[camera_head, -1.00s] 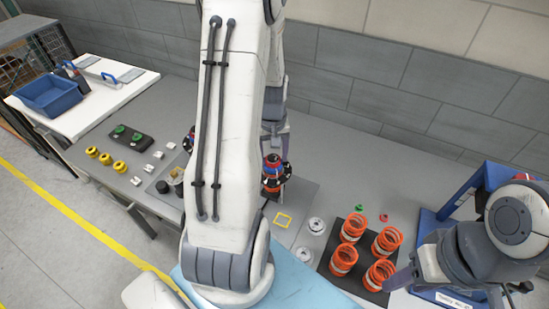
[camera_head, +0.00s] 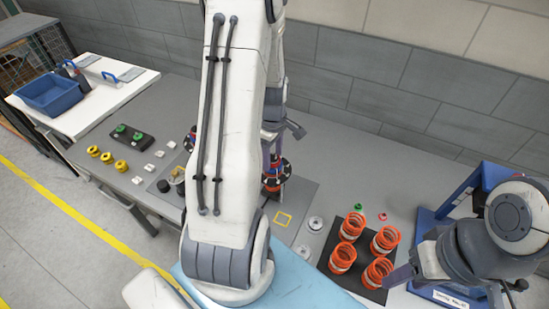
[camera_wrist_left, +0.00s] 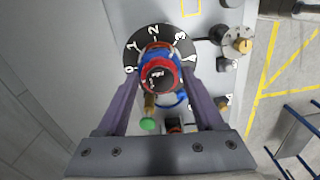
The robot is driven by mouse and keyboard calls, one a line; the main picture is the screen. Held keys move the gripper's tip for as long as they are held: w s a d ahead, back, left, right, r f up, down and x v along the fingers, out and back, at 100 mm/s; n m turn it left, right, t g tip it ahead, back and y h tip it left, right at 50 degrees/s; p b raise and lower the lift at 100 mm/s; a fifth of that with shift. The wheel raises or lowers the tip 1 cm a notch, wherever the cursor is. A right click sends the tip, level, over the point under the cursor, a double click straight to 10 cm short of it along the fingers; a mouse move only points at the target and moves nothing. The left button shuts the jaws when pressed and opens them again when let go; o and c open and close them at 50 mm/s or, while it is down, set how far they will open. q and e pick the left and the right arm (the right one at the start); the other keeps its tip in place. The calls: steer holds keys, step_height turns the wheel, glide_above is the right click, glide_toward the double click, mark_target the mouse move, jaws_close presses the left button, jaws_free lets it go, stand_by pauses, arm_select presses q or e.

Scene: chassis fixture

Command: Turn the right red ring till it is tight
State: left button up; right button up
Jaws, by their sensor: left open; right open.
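The right red ring (camera_head: 274,160) sits on an upright post above a black numbered dial (camera_head: 277,184), partly hidden by my left arm in the head view. In the left wrist view the red ring (camera_wrist_left: 158,74) shows from above, with blue parts around it and the dial (camera_wrist_left: 134,50) beneath. My left gripper (camera_head: 283,131) is over this post. In the wrist view its two fingers (camera_wrist_left: 164,86) are spread on either side of the red ring, with gaps visible. My right gripper (camera_head: 397,277) is open and empty, low beside the black spring mat.
Several orange springs (camera_head: 342,259) stand on a black mat (camera_head: 372,293). A second post (camera_head: 190,138) is mostly hidden behind my left arm. Yellow rings (camera_head: 107,158) and white blocks (camera_head: 148,168) lie at left. A blue frame (camera_head: 486,178) stands at right.

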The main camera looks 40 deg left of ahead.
arm_select(q)
jaws_close()
steer(key=m, duration=0.4)
steer(key=m+p, duration=0.1)
steer(key=m, duration=0.3)
steer(key=shift+m, duration=0.4)
steer(key=m, duration=0.3)
steer(key=shift+m, duration=0.4)
steer(key=m, duration=0.4)
steer(key=shift+w+m+p, duration=0.1)
steer(key=shift+m+p, duration=0.2)
jaws_free()
steer(key=shift+r, duration=0.15)
